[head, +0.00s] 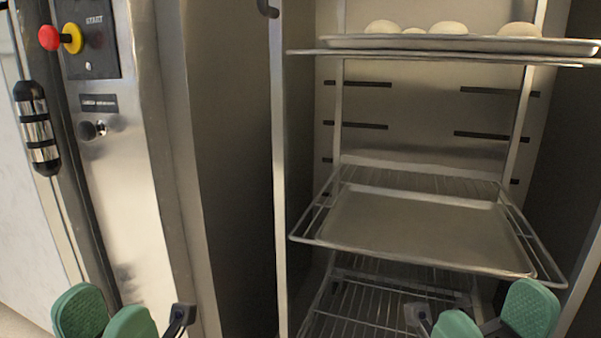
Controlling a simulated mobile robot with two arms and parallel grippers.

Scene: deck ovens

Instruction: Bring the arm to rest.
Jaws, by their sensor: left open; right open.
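My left gripper (104,318) shows at the bottom left edge, in front of the metal control panel. Its green finger pads are apart, with nothing seen between them. My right gripper (492,318) shows at the bottom right, in front of the lower part of the rack cabinet. Its green pads are also apart and appear empty. Most of both arms lies below the picture's edge.
An open cabinet holds an upper tray (400,43) with several dough pieces (448,28), an empty tray (420,228) on a wire shelf, and a lower wire rack (370,308).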

